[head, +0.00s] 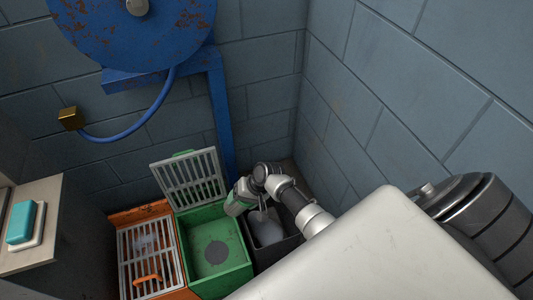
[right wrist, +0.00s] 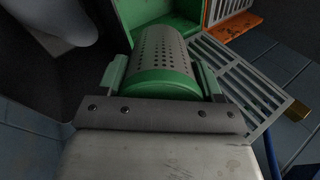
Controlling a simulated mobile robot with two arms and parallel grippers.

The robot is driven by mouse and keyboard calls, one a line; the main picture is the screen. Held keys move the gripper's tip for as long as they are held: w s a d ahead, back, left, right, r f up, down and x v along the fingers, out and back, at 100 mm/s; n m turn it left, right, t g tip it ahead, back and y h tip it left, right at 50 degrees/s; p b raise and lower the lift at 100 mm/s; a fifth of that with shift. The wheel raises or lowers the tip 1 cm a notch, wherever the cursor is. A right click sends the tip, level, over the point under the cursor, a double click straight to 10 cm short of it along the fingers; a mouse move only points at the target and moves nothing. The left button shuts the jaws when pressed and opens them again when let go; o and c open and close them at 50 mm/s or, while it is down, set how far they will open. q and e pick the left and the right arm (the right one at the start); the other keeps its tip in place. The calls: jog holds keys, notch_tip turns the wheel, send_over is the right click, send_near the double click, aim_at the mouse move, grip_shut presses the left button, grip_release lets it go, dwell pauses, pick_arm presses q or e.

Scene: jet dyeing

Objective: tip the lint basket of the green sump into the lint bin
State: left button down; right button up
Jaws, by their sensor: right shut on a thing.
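The green sump (head: 232,277) stands open in the head view, its grate (head: 190,180) raised at the back. Its inside looks empty, with a dark round spot on the floor. My right gripper (head: 254,190) is shut on the lint basket (head: 239,198), held tilted above the border of the sump and the lint bin (head: 277,253). In the right wrist view the basket (right wrist: 160,55) shows a perforated metal wall and a green end; its inside is hidden. A grey lump (head: 266,229) lies in the dark bin. My left gripper is not in view.
The orange sump (head: 178,272) at the left has its grate (head: 135,262) closed. A blue reel (head: 135,30) with a hose and post stands behind. The right wall is close to the bin. A counter with a teal block (head: 20,222) is at far left.

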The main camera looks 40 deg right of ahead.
jog(key=shift+w+a+r+g+h+p, duration=0.2)
jog(key=shift+w+a+g+h+p, duration=0.2)
jog(key=shift+a+h+p, duration=0.5)
jog(key=shift+w+a+f+g+h, duration=0.5)
jog(key=shift+a+f+g+h, duration=0.15)
jog(key=shift+h, duration=0.35)
jog(key=shift+w+a+r+g+h+p, duration=0.2)
jog(key=shift+a+r+g+h+p, duration=0.1)
jog(key=shift+h+p, duration=0.25)
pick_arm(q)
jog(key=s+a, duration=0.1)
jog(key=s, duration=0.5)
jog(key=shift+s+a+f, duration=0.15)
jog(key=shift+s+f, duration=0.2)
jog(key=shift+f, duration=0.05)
pick_arm(e)
jog(key=shift+w+a+r+g+h, duration=0.1)
jog(key=shift+a+g+h, duration=0.15)
jog(key=shift+h, duration=0.3)
